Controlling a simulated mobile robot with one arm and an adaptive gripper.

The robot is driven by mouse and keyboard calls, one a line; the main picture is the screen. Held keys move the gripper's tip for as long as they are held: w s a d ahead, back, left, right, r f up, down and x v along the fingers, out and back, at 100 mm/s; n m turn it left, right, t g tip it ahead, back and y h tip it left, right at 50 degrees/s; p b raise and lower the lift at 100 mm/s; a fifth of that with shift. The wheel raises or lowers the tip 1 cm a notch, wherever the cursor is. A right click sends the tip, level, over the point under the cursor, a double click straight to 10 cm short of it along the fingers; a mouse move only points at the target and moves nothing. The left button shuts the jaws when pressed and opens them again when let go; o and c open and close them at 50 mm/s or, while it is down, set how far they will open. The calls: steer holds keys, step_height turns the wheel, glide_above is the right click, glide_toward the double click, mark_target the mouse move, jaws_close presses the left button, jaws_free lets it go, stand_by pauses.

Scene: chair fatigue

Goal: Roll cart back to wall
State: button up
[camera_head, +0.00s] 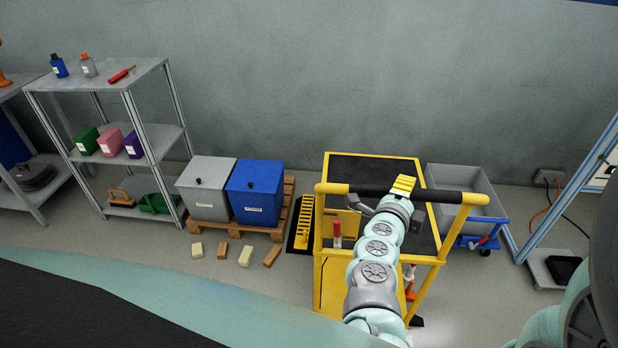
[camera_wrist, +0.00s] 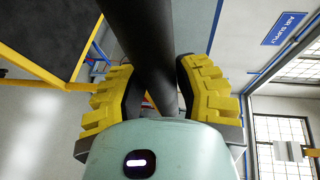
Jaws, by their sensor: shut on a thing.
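The yellow cart (camera_head: 333,271) stands in front of the grey wall, its black top deck (camera_head: 372,170) on the wall side. Its handle bar (camera_head: 362,190) is black with yellow ends and faces me. My gripper (camera_head: 403,188) is at the handle, right of its middle. In the wrist view my gripper (camera_wrist: 156,92) has its yellow fingers on both sides of the black handle bar (camera_wrist: 150,40), shut on it. My arm hides part of the cart's front. The grey wall (camera_head: 300,80) runs behind the cart, with a small floor gap that I cannot measure.
A pallet (camera_head: 290,195) with a grey bin (camera_head: 206,190) and a blue bin (camera_head: 255,190) stands left of the cart. Several small blocks (camera_head: 245,256) lie before it. A grey tub cart (camera_head: 460,185) stands close at the right. A shelf (camera_head: 110,85) is farther left.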

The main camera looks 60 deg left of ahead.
jaws_close()
